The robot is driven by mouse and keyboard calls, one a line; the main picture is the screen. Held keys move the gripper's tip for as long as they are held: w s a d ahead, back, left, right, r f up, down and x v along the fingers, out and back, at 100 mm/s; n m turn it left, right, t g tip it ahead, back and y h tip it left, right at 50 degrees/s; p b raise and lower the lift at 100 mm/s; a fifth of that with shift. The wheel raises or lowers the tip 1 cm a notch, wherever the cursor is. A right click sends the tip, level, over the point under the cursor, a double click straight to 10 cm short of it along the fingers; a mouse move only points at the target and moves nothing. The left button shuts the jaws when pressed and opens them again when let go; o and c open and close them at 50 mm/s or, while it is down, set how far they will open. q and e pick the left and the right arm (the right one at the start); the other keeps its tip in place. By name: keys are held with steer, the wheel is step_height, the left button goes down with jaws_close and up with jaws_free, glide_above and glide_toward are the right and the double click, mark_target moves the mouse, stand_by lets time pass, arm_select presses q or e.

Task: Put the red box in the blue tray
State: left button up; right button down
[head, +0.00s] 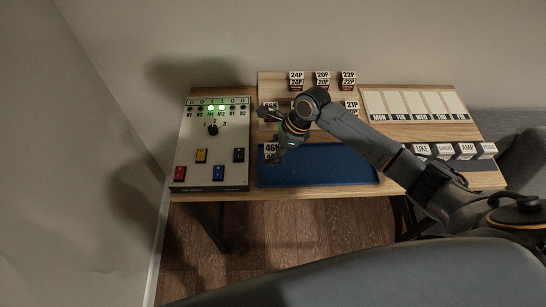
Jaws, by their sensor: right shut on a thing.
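My right gripper (278,151) reaches down over the back left corner of the blue tray (325,170). It is shut on a small box with a white label (271,148) that seems to read 46. The gripper covers part of this box, and its side colour is hard to make out. I cannot tell whether the box touches the tray. No box shows as plainly red; the small boxes have white labels and dark sides. The tray is flat and looks empty apart from that corner. My left gripper is not in view.
A control panel (208,150) with a red button (180,173) and lit green lamps stands left of the tray. Labelled boxes (322,78) stand at the back. A weekday board (415,103) and several labelled boxes (444,151) are at right.

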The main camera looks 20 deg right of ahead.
steer(key=shift+f+p, duration=0.35)
steer(key=shift+f, duration=1.2)
steer(key=shift+f, duration=0.1)
steer(key=c, duration=0.9)
jaws_free()
steer(key=v, duration=1.2)
